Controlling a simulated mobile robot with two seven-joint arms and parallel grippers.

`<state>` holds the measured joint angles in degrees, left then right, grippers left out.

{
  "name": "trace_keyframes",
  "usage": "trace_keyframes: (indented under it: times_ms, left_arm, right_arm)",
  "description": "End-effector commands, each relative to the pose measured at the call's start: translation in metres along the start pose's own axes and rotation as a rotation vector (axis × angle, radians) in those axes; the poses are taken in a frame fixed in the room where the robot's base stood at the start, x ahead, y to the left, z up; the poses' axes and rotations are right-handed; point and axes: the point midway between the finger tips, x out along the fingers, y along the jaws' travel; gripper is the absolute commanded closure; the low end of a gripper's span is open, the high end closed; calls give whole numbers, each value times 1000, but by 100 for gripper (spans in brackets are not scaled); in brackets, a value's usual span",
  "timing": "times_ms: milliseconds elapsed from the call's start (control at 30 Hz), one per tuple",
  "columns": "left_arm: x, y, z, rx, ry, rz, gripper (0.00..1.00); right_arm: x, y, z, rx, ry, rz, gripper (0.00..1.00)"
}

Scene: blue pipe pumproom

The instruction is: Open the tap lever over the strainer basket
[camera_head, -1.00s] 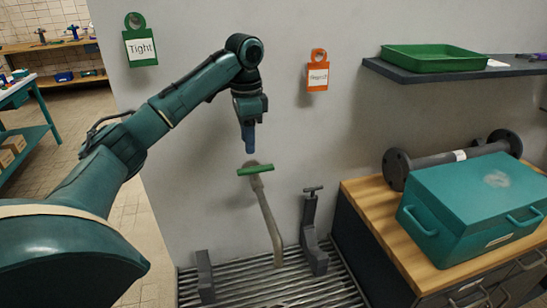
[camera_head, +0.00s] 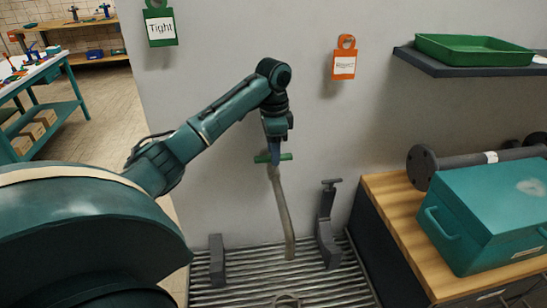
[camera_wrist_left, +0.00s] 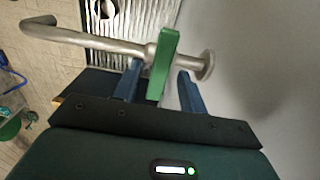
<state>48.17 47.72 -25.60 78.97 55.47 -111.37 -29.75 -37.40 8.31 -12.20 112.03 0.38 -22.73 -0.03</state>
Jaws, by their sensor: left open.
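The tap is a grey metal pipe (camera_head: 281,205) coming from the wall, with its spout hanging over a slatted grate. Its green lever (camera_head: 285,157) lies crosswise at the top of the pipe. My left gripper (camera_head: 273,157) is open, pointing down at the lever. In the left wrist view the green lever (camera_wrist_left: 164,60) stands between my two blue fingers (camera_wrist_left: 160,75), with a visible gap on each side. A round rim (camera_head: 285,300), perhaps the strainer basket, is cut off at the bottom of the head view. My right gripper is not in view.
Dark grey brackets (camera_head: 328,225) stand on the grate (camera_head: 240,285) on either side of the pipe. A teal toolbox (camera_head: 490,215) and a flanged pipe (camera_head: 465,160) sit on the wooden bench at right. A shelf with a green tray (camera_head: 470,52) is above.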

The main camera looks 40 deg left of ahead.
Motion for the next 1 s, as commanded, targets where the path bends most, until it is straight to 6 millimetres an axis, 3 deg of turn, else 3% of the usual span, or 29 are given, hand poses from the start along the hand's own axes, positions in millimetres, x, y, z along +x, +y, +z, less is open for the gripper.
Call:
trace_keyframes:
  times_ms: [200,567,1000]
  left_arm:
    - [23,0,0,0,-2,1,58]
    - [28,0,0,0,0,0,59]
    - [27,0,0,0,0,0,95]
  right_arm:
    - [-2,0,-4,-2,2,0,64]
    - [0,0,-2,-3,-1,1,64]
    - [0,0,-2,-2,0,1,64]
